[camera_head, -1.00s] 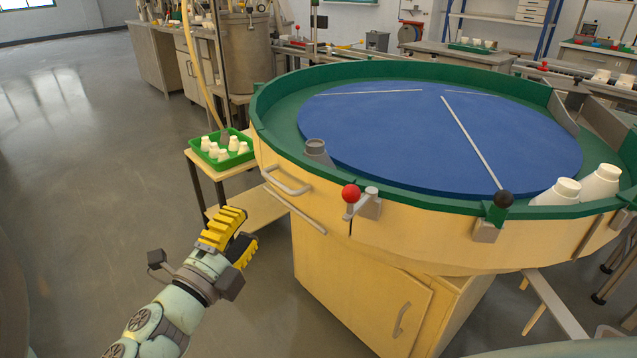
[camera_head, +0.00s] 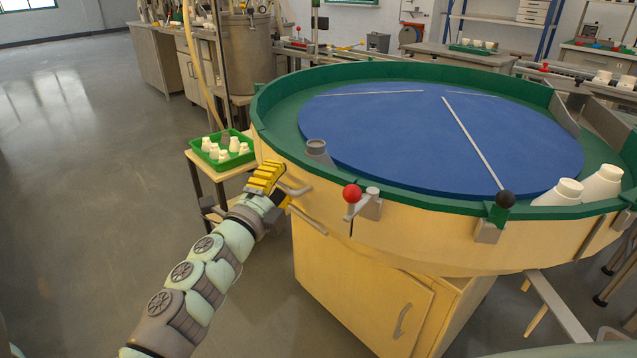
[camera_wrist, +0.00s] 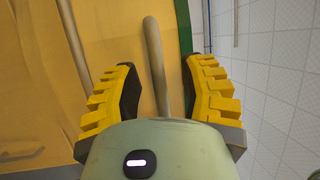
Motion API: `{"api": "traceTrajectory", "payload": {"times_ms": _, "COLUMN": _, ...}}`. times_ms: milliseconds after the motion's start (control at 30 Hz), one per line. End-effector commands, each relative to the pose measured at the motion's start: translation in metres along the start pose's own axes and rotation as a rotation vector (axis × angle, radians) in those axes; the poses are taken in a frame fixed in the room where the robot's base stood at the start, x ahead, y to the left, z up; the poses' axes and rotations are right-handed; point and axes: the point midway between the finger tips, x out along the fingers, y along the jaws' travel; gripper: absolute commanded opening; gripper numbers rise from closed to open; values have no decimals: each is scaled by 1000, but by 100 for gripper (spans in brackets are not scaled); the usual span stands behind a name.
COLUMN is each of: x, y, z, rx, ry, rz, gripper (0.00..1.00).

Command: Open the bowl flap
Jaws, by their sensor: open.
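The bowl flap is in the cream side wall of the round bowl (camera_head: 440,232), at its left, and looks shut; its outline is hard to make out. A grey bar handle (camera_head: 297,190) stands out from it, partly hidden by my gripper in the head view. My gripper (camera_head: 275,184) is open at this handle, with its yellow fingers on either side of it. In the wrist view the handle (camera_wrist: 154,60) runs between the two open fingers (camera_wrist: 163,75). I see gaps to both fingers there, so they are not closed on it.
A thin grey rod (camera_head: 308,219) runs below the handle. A red-knobbed lever (camera_head: 352,194) is to the right on the wall. A green tray (camera_head: 227,163) of white bottles stands on a small side table, close to my gripper. The floor at left is clear.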

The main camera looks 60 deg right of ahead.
Motion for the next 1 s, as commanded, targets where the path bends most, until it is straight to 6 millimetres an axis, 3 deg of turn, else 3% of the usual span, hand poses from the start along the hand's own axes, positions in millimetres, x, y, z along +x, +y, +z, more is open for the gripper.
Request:
{"api": "traceTrajectory", "payload": {"times_ms": 167, "x": 0, "y": 0, "z": -2, "rx": -1, "ry": 4, "rz": 1, "gripper": 44}}
{"api": "traceTrajectory", "payload": {"times_ms": 600, "x": 0, "y": 0, "z": -1, "rx": 0, "ry": 3, "rz": 1, "gripper": 0}}
{"api": "traceTrajectory", "payload": {"times_ms": 1000, "x": -1, "y": 1, "z": 0, "rx": -1, "ry": 0, "rz": 0, "gripper": 0}}
